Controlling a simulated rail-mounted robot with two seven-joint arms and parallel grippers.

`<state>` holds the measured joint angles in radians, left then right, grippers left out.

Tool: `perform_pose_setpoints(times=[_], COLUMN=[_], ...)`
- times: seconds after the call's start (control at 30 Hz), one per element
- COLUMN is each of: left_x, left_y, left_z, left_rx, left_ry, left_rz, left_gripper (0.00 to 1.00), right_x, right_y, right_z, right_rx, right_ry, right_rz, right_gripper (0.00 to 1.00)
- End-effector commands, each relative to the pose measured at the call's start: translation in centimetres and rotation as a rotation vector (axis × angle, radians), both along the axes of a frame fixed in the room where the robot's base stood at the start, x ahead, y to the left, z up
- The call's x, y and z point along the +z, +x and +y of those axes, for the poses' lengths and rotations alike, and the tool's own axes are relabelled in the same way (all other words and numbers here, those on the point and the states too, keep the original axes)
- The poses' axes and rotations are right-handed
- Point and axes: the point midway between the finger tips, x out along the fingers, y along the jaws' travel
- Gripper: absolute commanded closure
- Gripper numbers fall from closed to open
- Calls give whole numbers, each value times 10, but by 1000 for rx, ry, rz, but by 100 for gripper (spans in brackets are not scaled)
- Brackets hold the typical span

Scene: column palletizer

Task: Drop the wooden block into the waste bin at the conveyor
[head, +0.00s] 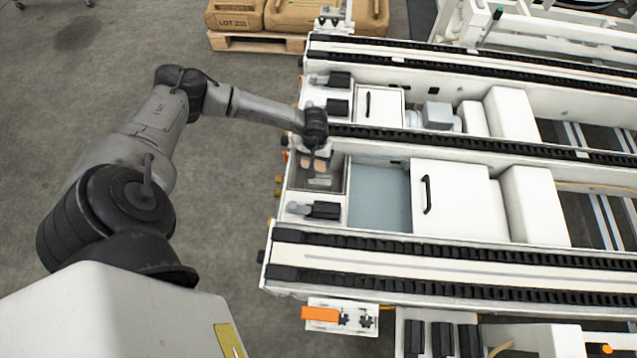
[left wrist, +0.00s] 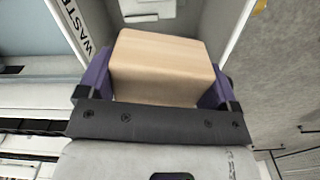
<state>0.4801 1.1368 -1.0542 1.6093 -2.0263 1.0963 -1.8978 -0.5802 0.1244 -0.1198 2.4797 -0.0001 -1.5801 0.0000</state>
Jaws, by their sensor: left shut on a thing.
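The wooden block (left wrist: 163,68) is pale and smooth. In the left wrist view it sits between the two purple fingers of my left gripper (left wrist: 160,90), which is shut on it. The waste bin (left wrist: 228,25) opens around and beyond the block, with part of the word WASTE on its left rim. In the head view my left gripper (head: 316,154) is over the bin (head: 336,177) at the conveyor's near-left end. The block is mostly hidden there by the gripper. My right gripper is not in view.
The conveyor frame has black chain tracks (head: 430,146) running right. A blue-grey recess (head: 380,197) and a white cover with a black handle (head: 455,200) lie right of the bin. Sacks (head: 290,14) on a wooden pallet stand behind. The floor at left is clear.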

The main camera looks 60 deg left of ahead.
Motion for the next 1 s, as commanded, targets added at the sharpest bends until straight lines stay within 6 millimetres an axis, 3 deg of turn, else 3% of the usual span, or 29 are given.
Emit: perform_pose_setpoints(times=[0.03, 0.2, 0.57, 0.6, 0.7, 1.0], left_x=[-10, -24, -27, -27, -27, -25], left_y=[0, 0, 0, 0, 0, 0], left_z=[0, 0, 0, 0, 0, 0], left_rx=[0, 0, -1, -1, -1, -1], left_ry=[0, 0, 0, 0, 0, 0], left_rz=[0, 0, 0, 0, 0, 0], left_gripper=[41, 41, 41, 12, 3, 0], right_x=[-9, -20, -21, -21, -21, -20], right_y=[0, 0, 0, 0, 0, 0], right_z=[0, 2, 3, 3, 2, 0], right_rx=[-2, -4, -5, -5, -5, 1], right_ry=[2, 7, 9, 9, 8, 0], right_rz=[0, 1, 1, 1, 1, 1], right_gripper=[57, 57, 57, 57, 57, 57])
